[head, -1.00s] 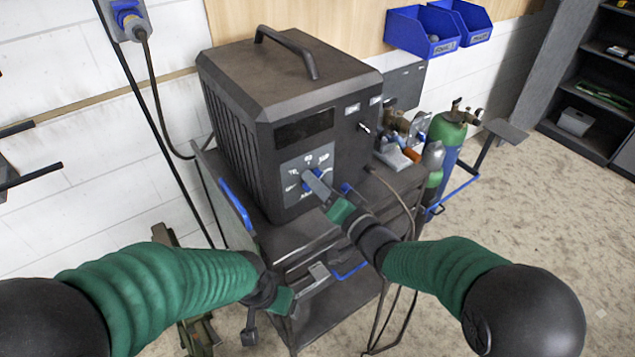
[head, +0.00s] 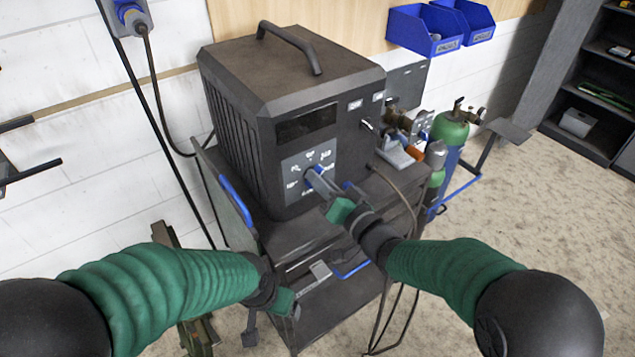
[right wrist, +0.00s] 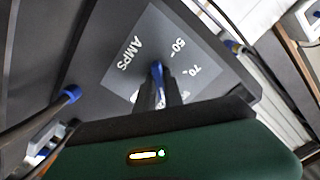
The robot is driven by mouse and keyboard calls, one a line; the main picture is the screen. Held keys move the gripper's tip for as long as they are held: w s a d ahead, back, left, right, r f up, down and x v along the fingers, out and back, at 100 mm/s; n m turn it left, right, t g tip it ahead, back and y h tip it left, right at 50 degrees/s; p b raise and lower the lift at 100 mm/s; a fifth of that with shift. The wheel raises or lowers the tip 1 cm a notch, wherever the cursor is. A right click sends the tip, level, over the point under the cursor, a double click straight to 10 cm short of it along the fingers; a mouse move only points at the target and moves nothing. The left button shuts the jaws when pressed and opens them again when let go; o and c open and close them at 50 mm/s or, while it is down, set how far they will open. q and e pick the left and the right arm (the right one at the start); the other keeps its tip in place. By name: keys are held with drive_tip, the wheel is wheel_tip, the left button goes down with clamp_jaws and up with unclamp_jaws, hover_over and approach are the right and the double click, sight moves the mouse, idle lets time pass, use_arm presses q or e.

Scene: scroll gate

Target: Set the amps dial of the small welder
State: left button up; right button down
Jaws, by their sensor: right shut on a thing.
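The small welder (head: 240,130) is a dark box with a top handle, standing on a cart. Its grey amps panel (head: 298,164) is on the front; the right wrist view shows the panel (right wrist: 193,40) with "AMPS", "50" and "70" marks. The blue amps dial (head: 313,178) is partly hidden by my right gripper (head: 318,182). In the right wrist view the fingers are shut on the dial (right wrist: 157,70). The dial's exact setting cannot be read. My left gripper (head: 290,304) is low left of the cart drawer, away from the dial; its fingers are not clear.
The cart (head: 300,250) has a blue handle (head: 236,200) at its left. Green and blue gas cylinders (head: 448,150) stand right of the welder. A cable hangs at the cart's front right. Blue bins (head: 425,30) are on the wall.

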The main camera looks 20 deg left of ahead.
drive_tip(key=shift+s+f+n+b, duration=0.1)
drive_tip(key=shift+f+n+b, duration=0.05)
drive_tip(key=shift+n+b, duration=3.8)
drive_tip(key=shift+f+n+b, duration=0.15)
drive_tip(key=shift+n+b, duration=2.75)
drive_tip(key=shift+n, duration=1.95)
drive_tip(key=shift+a, duration=0.1)
drive_tip(key=c, duration=1.6)
unclamp_jaws()
drive_tip(key=shift+s, duration=0.1)
drive_tip(key=shift+o, duration=0.7)
drive_tip(key=shift+r, duration=0.2)
